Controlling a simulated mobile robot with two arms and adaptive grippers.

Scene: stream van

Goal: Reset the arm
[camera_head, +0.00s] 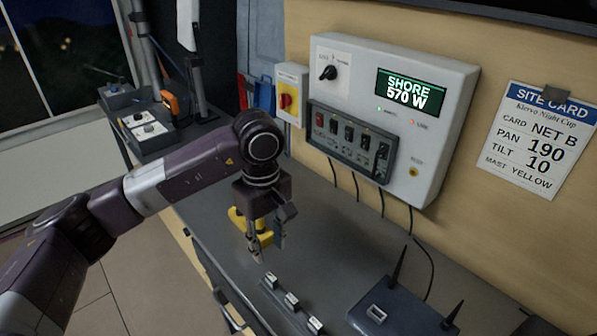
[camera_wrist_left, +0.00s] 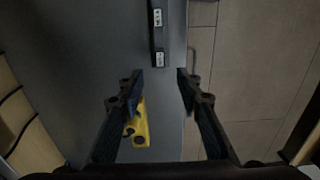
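My left arm comes in from the left in the head view and bends down over the dark grey counter (camera_head: 330,225). My left gripper (camera_head: 257,254) points downward above the counter's front edge. In the left wrist view the left gripper (camera_wrist_left: 158,72) has its two fingers apart with nothing between them. A yellow object (camera_head: 237,218) sits on the counter just behind the gripper, partly hidden by it. It also shows beside the left finger in the wrist view (camera_wrist_left: 140,125). My right gripper is not in view.
A dark strip with white labelled switches (camera_head: 291,299) lies along the counter's front edge. A dark box with antennas (camera_head: 400,312) stands at the right. A white power panel (camera_head: 440,125) reading "SHORE 570 W" and a site card (camera_head: 535,140) are on the wall. Floor lies left.

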